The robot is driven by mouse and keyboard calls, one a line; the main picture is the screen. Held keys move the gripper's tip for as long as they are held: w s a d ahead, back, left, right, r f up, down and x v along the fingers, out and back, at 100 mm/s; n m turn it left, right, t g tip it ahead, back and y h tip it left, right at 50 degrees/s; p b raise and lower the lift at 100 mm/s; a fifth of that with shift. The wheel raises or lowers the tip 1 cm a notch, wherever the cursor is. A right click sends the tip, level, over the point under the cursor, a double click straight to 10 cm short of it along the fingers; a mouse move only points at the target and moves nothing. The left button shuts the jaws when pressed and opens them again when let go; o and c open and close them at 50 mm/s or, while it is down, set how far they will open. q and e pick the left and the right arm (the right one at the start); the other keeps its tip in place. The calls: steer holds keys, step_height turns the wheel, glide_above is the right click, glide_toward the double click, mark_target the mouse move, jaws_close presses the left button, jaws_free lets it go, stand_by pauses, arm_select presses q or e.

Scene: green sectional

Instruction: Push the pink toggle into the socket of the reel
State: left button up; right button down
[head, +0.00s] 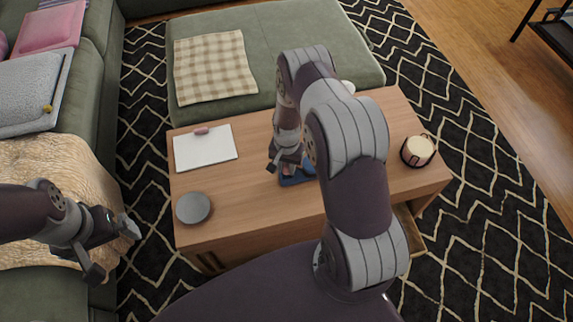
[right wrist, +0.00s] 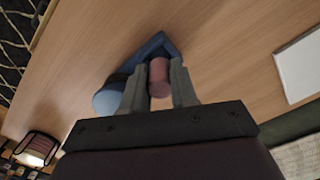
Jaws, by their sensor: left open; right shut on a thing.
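My right gripper (right wrist: 159,82) is shut on the pink toggle (right wrist: 159,70), a short pink cylinder between its two fingers. A light blue rounded piece (right wrist: 107,101), which may be the reel, lies beside the fingers; its socket cannot be made out. A darker blue tray-like piece (right wrist: 153,46) with a raised corner shows behind the toggle. In the head view the right gripper (head: 287,165) is low over this dark blue piece (head: 291,181), and my right arm hides part of the spot. My left gripper (head: 112,250) is open and empty, left of the table near the sofa.
The wooden coffee table (head: 250,215) also bears a white pad (head: 205,151) with a small pink piece (head: 202,131) on it, a grey disc (head: 194,208) and a candle holder (head: 418,151). A drawer (head: 410,228) stands open at the front right. The table's left middle is clear.

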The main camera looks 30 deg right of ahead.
steer(key=shift+f+b, duration=0.8)
steer(key=shift+f, duration=0.35)
steer(key=c, duration=0.8)
jaws_free()
step_height(320, 180, up, 13)
steer(key=p, duration=0.3)
steer(key=shift+w+d+f, duration=0.15)
